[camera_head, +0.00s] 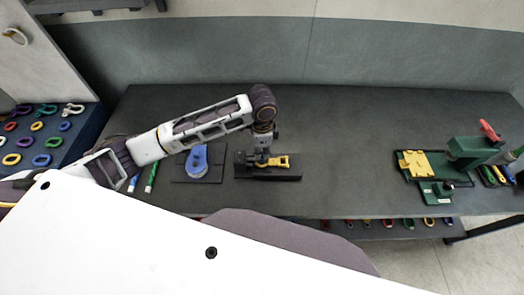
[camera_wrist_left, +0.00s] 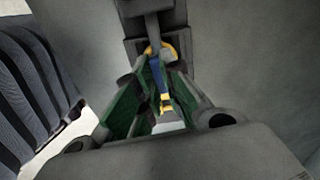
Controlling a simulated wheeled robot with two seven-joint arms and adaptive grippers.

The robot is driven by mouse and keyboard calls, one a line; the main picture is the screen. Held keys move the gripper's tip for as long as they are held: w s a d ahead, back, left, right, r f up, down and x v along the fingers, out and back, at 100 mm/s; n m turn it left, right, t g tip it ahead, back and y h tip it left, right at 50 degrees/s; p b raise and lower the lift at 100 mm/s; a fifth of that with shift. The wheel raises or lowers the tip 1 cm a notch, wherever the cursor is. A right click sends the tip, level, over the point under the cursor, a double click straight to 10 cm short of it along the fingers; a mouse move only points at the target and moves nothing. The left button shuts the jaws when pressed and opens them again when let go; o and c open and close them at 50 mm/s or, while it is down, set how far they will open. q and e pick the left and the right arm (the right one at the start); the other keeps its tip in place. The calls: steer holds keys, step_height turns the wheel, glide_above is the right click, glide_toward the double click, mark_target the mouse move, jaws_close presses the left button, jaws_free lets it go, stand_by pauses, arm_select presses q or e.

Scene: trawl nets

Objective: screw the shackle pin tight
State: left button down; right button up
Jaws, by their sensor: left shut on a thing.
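A yellow shackle (camera_head: 282,161) sits at a dark fixture plate (camera_head: 285,177) on the workbench. My left gripper (camera_head: 262,160) points down over the left part of the shackle. In the left wrist view my left gripper (camera_wrist_left: 157,84) has its green-lined fingers shut on a narrow blue and yellow piece, which looks like the shackle pin (camera_wrist_left: 156,70). Part of the yellow shackle (camera_wrist_left: 165,50) shows beyond the fingertips. The fingers hide much of the pin, and I cannot tell how far it is threaded. My right gripper is not in view.
Green and white tubes (camera_head: 151,177) lie further left. A green vise with a yellow plate (camera_head: 414,163) stands at the right. The bench between is clear. A rack of coloured shackles (camera_head: 40,140) stands far left.

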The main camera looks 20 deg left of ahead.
arm_select(q)
steer(key=m, duration=0.5)
steer(key=shift+w+r, duration=0.2)
steer(key=m, duration=0.8)
steer(key=shift+r, duration=0.1)
steer(key=m, duration=0.4)
steer(key=shift+m, duration=0.4)
steer(key=m, duration=0.7)
steer(key=shift+m, duration=0.4)
steer(key=m, duration=0.4)
steer(key=shift+m, duration=2.2)
